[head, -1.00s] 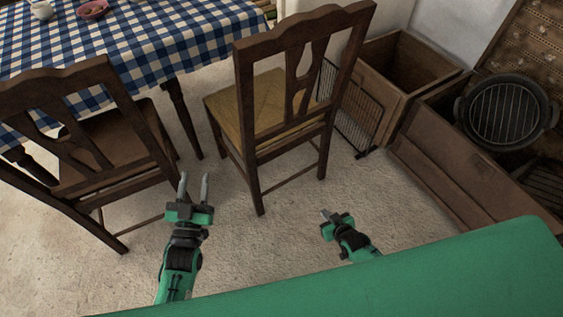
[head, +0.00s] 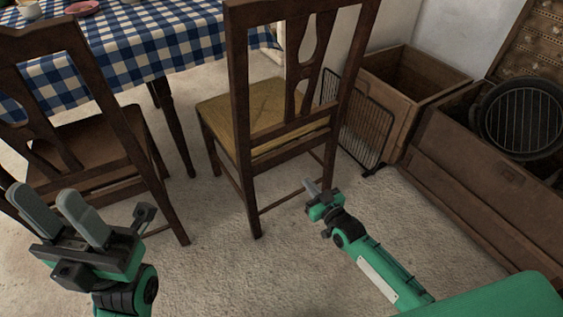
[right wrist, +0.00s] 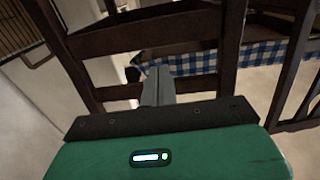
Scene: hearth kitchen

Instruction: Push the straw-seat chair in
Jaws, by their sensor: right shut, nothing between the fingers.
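The straw-seat chair (head: 218,112) stands upright in the middle of the head view, dark wood with a woven yellow seat, its back towards me and its seat on the table side. The blue-and-white checked table (head: 150,45) is beyond it; the seat shows clear of the cloth. My right gripper (head: 312,188) is shut and empty, low near the chair's right rear leg; contact cannot be told. The right wrist view shows its closed fingers (right wrist: 157,86) in front of dark chair bars (right wrist: 120,40). My left gripper (head: 48,208) is open and empty, in front of the other chair.
A second dark wooden chair (head: 90,140) stands at the left. A black wire rack (head: 366,132) leans on a wooden crate (head: 425,80) right of the straw-seat chair. A long wooden box (head: 480,185) with a round grill pan (head: 522,115) lines the right side.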

